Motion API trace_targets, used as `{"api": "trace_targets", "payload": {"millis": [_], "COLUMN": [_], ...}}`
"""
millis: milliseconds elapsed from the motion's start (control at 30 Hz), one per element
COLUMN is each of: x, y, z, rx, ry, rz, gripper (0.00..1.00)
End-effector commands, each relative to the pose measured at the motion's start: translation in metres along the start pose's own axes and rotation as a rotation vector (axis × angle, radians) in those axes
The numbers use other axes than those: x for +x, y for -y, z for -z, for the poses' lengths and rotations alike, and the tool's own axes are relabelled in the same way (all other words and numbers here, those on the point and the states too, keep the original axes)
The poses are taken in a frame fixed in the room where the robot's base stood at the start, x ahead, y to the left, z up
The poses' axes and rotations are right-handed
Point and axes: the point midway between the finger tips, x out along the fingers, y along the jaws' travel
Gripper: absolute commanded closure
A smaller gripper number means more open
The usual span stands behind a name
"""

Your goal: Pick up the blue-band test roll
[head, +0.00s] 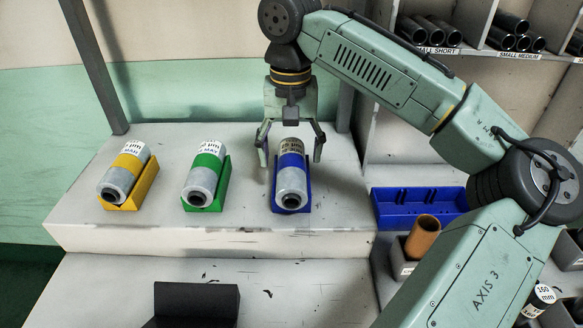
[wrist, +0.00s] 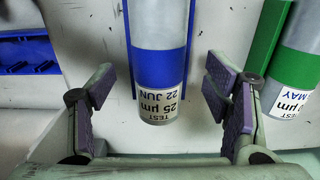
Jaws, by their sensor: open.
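The blue-band test roll (head: 291,173) lies in a blue cradle (head: 307,193) on the raised white shelf in the head view. In the wrist view the roll (wrist: 159,70) shows its blue band and a label reading "TEST 25 µm 22 JUN". My gripper (head: 290,158) is open, pointing down over the far, labelled end of the roll. In the wrist view my gripper (wrist: 163,90) has one purple-padded finger on each side of the roll, with gaps between pads and roll. Neither finger visibly touches it.
A green-band roll (head: 205,176) in a green cradle and a yellow-band roll (head: 124,174) in a yellow cradle lie to the left. A blue tray (head: 419,206) stands to the right. A grey post rises behind. Shelf space between the cradles is clear.

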Motion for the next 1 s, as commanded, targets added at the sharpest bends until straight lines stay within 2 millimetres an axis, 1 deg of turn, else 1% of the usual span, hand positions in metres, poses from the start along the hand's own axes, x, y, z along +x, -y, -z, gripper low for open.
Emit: {"api": "trace_targets", "payload": {"millis": [100, 200, 300, 467, 1000], "x": [0.017, 0.027, 0.03, 0.03, 0.03], "y": [-0.002, -0.002, -0.001, -0.001, -0.001], "z": [-0.002, -0.002, -0.002, -0.002, -0.002], "rx": [0.001, 0.0, 0.0, 0.0, 0.0], "ry": [0.002, 0.001, 0.0, 0.0, 0.0], "rz": [-0.001, -0.001, 0.0, 0.0, 0.0], "gripper": [0.29, 0.29, 0.29, 0.29, 0.65]}}
